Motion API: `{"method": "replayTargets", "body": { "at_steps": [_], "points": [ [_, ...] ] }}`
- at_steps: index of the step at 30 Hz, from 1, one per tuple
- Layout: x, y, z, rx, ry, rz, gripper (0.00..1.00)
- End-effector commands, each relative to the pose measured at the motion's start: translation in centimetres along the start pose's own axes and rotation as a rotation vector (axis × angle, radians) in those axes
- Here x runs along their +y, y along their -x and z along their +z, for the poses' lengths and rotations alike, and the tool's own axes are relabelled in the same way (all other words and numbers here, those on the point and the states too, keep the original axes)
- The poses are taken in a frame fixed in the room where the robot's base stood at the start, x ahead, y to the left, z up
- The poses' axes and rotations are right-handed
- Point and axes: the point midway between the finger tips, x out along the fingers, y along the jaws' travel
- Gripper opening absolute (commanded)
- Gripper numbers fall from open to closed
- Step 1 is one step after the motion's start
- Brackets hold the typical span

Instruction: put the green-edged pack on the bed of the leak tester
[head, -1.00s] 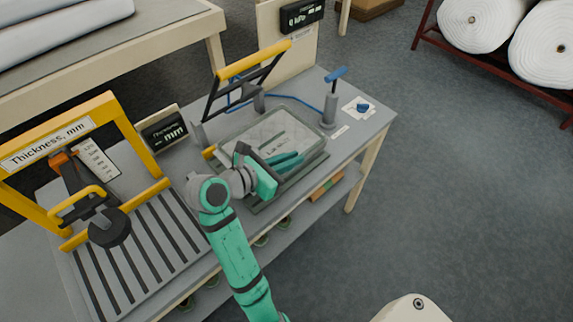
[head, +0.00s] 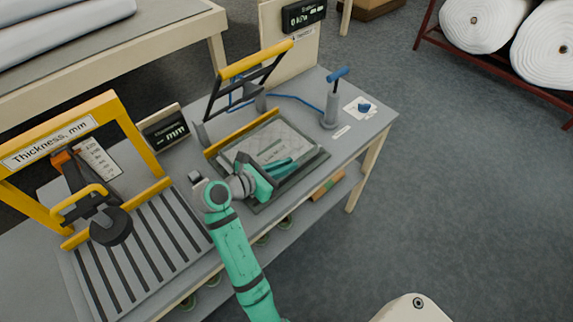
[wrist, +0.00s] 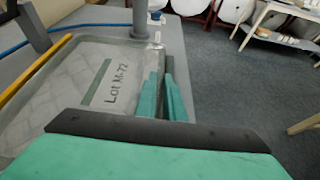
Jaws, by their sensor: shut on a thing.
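The pack (head: 268,140) is a flat, pale quilted bag; in the wrist view the pack (wrist: 60,90) shows a green stripe beside the words "Lot M-72". My gripper (head: 284,166) is shut on its near right edge; the teal fingers also show in the wrist view (wrist: 162,97). The pack lies flat over the dark bed (head: 318,157) of the leak tester, inside the bed's outline. I cannot tell whether it touches the bed or hangs just above it. The tester's yellow-handled lid frame (head: 254,60) stands raised behind the bed.
A blue-handled pump post (head: 331,108) and a blue knob (head: 364,107) stand right of the bed. A yellow thickness gauge frame (head: 150,140) with a slatted bed stands at left. The leak tester's display (head: 303,14) is at the back. Open floor lies to the right.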

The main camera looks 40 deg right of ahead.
Motion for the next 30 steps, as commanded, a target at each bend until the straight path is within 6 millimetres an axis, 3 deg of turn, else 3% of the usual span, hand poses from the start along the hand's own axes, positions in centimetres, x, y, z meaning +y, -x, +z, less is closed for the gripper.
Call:
{"method": "replayTargets", "body": {
  "at_steps": [2, 5, 6, 17, 30],
  "points": [
    [0.0, 0.0, -0.2, 0.0, 0.001, 0.001, 0.0],
    [0.0, 0.0, -0.2, 0.0, 0.0, 0.001, 0.25],
    [0.0, 0.0, -0.2, 0.0, 0.0, 0.001, 0.28],
    [0.2, 0.6, 0.0, -0.001, 0.002, 0.006, 0.28],
    [0.1, 8.1, 0.1, -0.001, -0.001, 0.003, 0.28]
  ]
}}
